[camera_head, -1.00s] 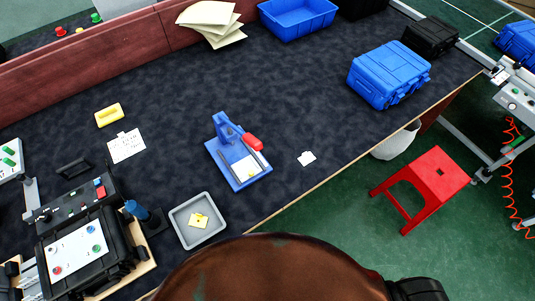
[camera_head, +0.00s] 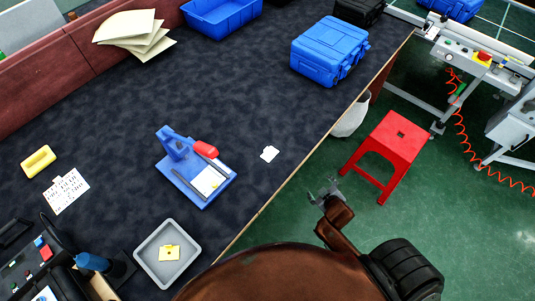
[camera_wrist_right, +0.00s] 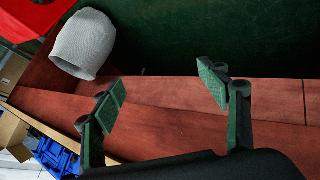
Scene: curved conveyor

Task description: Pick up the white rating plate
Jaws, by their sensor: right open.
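The white rating plate (camera_head: 269,154) looks like a small flat white piece lying on the dark table top near its front edge, right of the blue press fixture (camera_head: 205,182). My right gripper (camera_head: 325,191) is beyond the table edge, to the right of and nearer than the plate, over the green floor and apart from it. In the right wrist view the right gripper (camera_wrist_right: 165,88) is open with nothing between its fingers, facing a reddish-brown wooden panel. The plate does not show in that view. My left gripper is not in view.
A printed white card (camera_head: 66,190) and a yellow block (camera_head: 38,161) lie farther left. A red stool (camera_head: 390,140) and a whitish bin (camera_head: 351,118) stand beyond the edge. Table around the plate is clear.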

